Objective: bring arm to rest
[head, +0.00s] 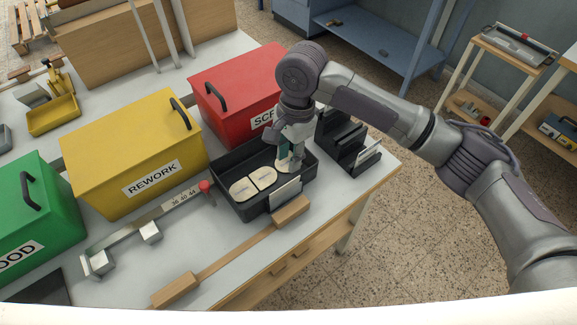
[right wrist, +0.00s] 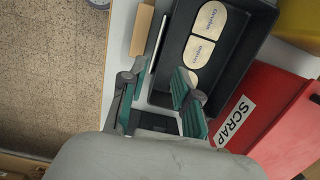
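My right gripper (head: 290,160) is over the right end of the black tray (head: 240,211) on the table. In the right wrist view its green-padded fingers (right wrist: 161,83) are apart, with nothing held between them. My left gripper is not in view.
Red SCRAP (head: 235,78), yellow REWORK (head: 130,145) and green bins (head: 35,210) line the table. A black slotted rack (head: 345,145) stands right of the tray. A wooden bar (head: 235,250) lies in front, and a ruler-like gauge (head: 145,222) left. Floor (head: 400,240) is clear at right.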

